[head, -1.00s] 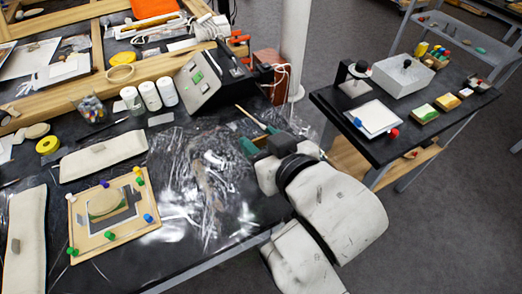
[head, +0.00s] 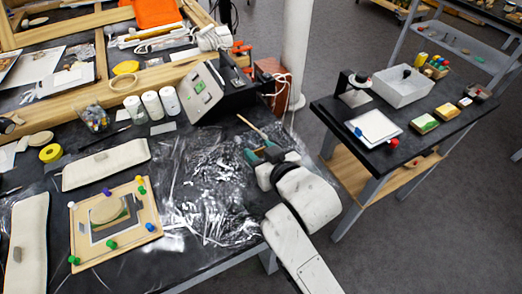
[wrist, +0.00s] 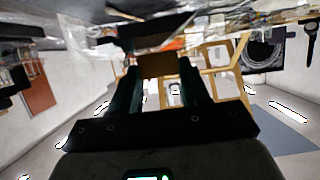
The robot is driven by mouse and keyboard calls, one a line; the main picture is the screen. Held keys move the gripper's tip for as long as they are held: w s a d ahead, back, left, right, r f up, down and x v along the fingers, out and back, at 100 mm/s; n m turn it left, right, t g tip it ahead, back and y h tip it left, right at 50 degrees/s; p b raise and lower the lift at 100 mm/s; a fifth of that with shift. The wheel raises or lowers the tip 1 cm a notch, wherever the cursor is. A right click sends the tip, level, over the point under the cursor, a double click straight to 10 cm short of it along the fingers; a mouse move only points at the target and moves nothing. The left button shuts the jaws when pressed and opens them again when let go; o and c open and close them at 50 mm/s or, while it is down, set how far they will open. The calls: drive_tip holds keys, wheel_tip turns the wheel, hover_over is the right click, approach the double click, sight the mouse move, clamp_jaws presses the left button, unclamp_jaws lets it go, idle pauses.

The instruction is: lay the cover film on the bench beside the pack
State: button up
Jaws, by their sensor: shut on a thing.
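The pack (head: 143,231) is a pale wooden board with coloured pins around a framed, rounded fragment. It lies at the front left of the black bench. The clear, crinkled cover film (head: 205,195) is spread over the bench to the right of the pack, with wrinkles and bright glints. My gripper (head: 262,155) is at the film's right side, low over the bench near its right edge. In the wrist view its dark green fingers (wrist: 158,85) are closed on a small brown piece at the film's edge. Clear film shows above them. Whether the film lies fully flat is unclear.
A black instrument box (head: 215,90) and white jars (head: 152,105) stand behind the film. A thin wooden stick (head: 252,127) lies near my gripper. Padded cream strips (head: 105,164) lie behind and left of the pack. A separate black cart (head: 405,130) stands to the right.

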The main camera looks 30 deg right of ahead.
drive_tip(key=shift+f, duration=0.45)
drive_tip(key=shift+f+b, duration=0.1)
drive_tip(key=shift+b, duration=0.25)
drive_tip(key=o, duration=1.3)
